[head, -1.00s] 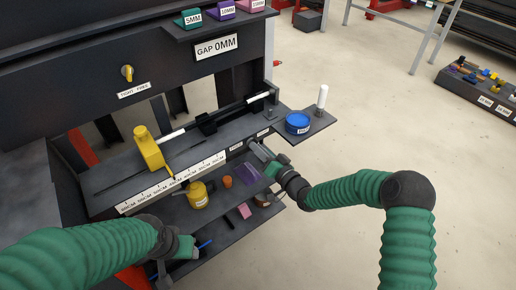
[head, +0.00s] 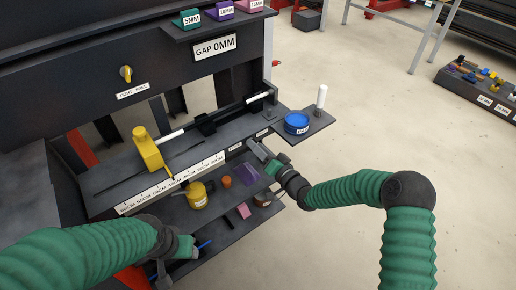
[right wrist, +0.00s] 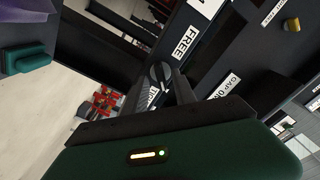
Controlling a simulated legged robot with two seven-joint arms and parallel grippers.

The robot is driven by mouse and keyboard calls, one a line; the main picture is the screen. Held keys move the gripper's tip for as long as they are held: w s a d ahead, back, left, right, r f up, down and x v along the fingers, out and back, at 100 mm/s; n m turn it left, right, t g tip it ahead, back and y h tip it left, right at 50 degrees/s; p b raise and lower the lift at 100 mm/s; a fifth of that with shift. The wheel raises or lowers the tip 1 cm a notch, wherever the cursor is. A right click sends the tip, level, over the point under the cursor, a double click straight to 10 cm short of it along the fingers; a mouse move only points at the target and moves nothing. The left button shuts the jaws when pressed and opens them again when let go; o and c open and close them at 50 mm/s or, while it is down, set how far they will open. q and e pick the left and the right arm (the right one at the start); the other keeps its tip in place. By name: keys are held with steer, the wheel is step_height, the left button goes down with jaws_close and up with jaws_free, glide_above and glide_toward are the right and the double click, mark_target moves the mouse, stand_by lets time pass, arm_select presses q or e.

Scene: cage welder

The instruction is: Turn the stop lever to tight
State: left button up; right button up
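My right gripper (head: 257,148) is at the bench's front edge, near two small white labels. In the right wrist view its fingers (right wrist: 160,85) stand apart, with a small dark round part (right wrist: 160,75) between their tips; I cannot tell whether they touch it or whether it is the stop lever. A FREE label (right wrist: 187,40) is just beyond, and another label is partly hidden between the fingers. A yellow stop (head: 149,149) stands on the bench (head: 190,152). My left gripper (head: 165,268) is low by the bottom shelf; its fingers are unclear.
A yellow knob (head: 126,74) with a label is on the back panel. A blue round container (head: 296,123) and a white post (head: 321,97) stand on the side plate. A yellow pot (head: 197,195) and other small items are on the shelf below.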

steer(key=shift+s, duration=0.1)
steer(key=p+v, duration=0.1)
steer(key=v, duration=1.5)
steer(key=shift+s+d+p, duration=0.25)
steer(key=shift+s+p, duration=0.05)
steer(key=shift+p, duration=0.05)
steer(key=shift+f, duration=0.1)
